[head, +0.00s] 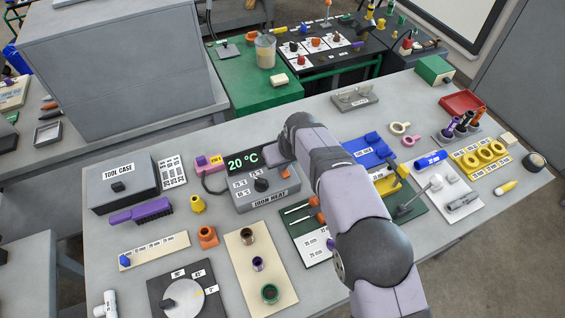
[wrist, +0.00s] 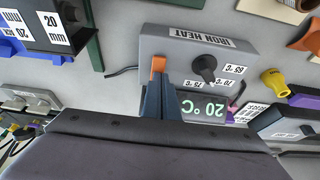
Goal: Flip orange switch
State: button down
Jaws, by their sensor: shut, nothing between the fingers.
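The orange switch (head: 285,173) is a small orange piece on the right part of the grey IRON HEAT box (head: 262,201). In the wrist view the orange switch (wrist: 158,64) shows right at the tips of my gripper (wrist: 160,84), whose dark fingers are together and empty. The fingers overlap its lower part in the picture; I cannot tell whether they touch it, nor which way it is set. The box also shows upside down in the wrist view (wrist: 165,45). In the head view my gripper is mostly hidden by my wrist above the box.
The box has a black knob (head: 261,184) and a display (head: 243,160) reading 20 °C. A grey tool case (head: 123,181) and a pink-purple block (head: 209,163) stand to the left. A green mat (head: 305,245) with tools lies in front at the right.

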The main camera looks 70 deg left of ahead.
aim_at(285, 175)
jog(key=shift+f, duration=0.15)
jog(key=p+v, duration=0.1)
jog(key=v, duration=0.1)
jog(key=a+p+v, duration=0.1)
jog(key=v, duration=0.2)
jog(key=shift+p, duration=0.35)
jog(key=shift+d+r+b, duration=0.2)
jog(key=shift+r+b, duration=0.15)
jog(key=shift+b, duration=0.5)
jog(key=b+v, duration=0.3)
jog(key=v, duration=0.5)
jog(key=shift+r, duration=0.35)
jog(key=shift+s+a+r+b, duration=0.2)
jog(key=shift+a+b, duration=0.35)
jog(key=shift+b, duration=0.3)
